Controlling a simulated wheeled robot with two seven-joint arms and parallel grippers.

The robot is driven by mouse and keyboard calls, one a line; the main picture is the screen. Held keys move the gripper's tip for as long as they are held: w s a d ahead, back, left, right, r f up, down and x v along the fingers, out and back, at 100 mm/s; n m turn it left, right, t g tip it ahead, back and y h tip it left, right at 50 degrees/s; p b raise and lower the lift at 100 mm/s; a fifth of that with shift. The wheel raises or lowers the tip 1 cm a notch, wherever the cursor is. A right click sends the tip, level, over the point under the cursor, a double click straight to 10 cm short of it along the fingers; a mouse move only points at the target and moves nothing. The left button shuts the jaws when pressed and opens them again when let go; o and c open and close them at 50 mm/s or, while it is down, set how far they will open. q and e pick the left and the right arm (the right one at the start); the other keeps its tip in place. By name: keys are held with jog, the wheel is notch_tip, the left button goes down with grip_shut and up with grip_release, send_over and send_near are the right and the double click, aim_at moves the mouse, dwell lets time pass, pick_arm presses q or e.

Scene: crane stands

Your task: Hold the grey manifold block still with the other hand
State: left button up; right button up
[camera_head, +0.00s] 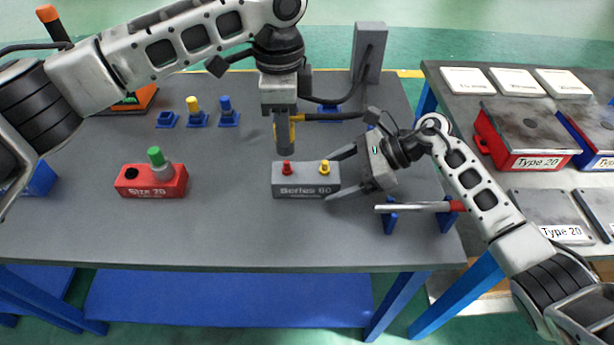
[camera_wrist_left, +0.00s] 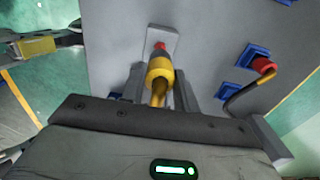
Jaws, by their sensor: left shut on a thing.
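The grey manifold block (camera_head: 305,187), marked Series 60, sits on the table with a red fitting (camera_head: 287,169) and a yellow fitting (camera_head: 324,167) on top. My left gripper (camera_head: 284,118) points down above the block's left part, shut on a grey cylindrical tool with yellow on it (camera_head: 285,139). The tool's yellow collar (camera_wrist_left: 160,73) shows in the left wrist view. My right gripper (camera_head: 336,177) is at the block's right end. Its fingers are spread, one behind and one in front of that end. Exact contact is hard to see.
A red block (camera_head: 151,188) with a green-topped fitting stands at the left. Blue holders (camera_head: 228,118) stand behind. A grey post (camera_head: 369,55) rises at the back. A bar (camera_head: 412,208) on blue supports lies close to the right arm. The table front is clear.

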jog(key=v, duration=1.1)
jog(key=shift+d+r, duration=0.15)
jog(key=shift+d, duration=0.1)
pick_arm(q)
jog(key=shift+r+p, duration=0.3)
jog(key=shift+p, duration=0.05)
notch_tip(320, 180, up, 4)
jog(key=p, duration=0.5)
jog(key=shift+f, duration=0.3)
pick_arm(e)
notch_tip(320, 180, up, 6)
jog(key=shift+d, duration=0.15)
